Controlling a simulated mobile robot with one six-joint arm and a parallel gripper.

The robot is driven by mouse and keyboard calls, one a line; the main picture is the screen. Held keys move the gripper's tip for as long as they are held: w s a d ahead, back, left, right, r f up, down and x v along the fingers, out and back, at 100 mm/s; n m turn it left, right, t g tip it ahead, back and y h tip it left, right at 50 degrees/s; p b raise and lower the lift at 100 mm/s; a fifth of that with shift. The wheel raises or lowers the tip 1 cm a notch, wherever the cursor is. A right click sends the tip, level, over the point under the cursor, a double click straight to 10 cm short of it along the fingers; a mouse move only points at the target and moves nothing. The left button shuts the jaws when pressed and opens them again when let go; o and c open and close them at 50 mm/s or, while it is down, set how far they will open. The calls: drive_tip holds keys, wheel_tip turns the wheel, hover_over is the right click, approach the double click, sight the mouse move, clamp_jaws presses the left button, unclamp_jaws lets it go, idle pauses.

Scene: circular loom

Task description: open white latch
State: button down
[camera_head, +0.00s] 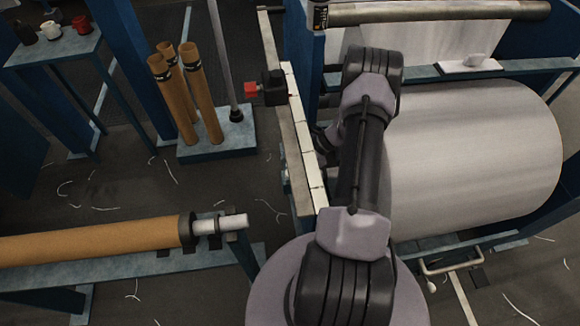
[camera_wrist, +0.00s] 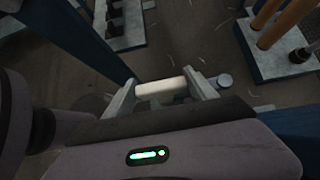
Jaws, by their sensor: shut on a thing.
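The white latch (camera_wrist: 162,89) shows in the wrist view as a short, pale, rounded bar. My gripper (camera_wrist: 161,93) has one grey finger at each end of this bar and is shut on it. How the latch is mounted is hidden behind the fingers and the dark gripper body. In the head view, my arm reaches up along the left side of the large white roll (camera_head: 475,155). The latch cannot be made out there, and my fingertips are hidden by the arm.
A blue frame post (camera_wrist: 85,42) stands close to the left of my gripper in the wrist view. A stand with brown tubes (camera_head: 203,92) is at the left in the head view. A long brown roll (camera_head: 90,240) lies at the lower left. Open floor lies between them.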

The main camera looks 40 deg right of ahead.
drive_tip(key=shift+c, duration=1.4)
unclamp_jaws()
wheel_tip(320, 180, up, 4)
drive_tip(key=shift+f+p, duration=0.1)
drive_tip(key=shift+p, duration=1.1)
drive_tip(key=s+a+p, duration=0.2)
drive_tip(key=s+a, duration=0.2)
drive_tip(key=s, duration=0.2)
drive_tip(key=s+a+r+p, duration=0.1)
drive_tip(key=s+a, duration=0.3)
drive_tip(key=s, duration=0.3)
drive_tip(key=shift+s+a+p, duration=0.3)
drive_tip(key=shift+p, duration=0.05)
drive_tip(key=shift+r, duration=0.1)
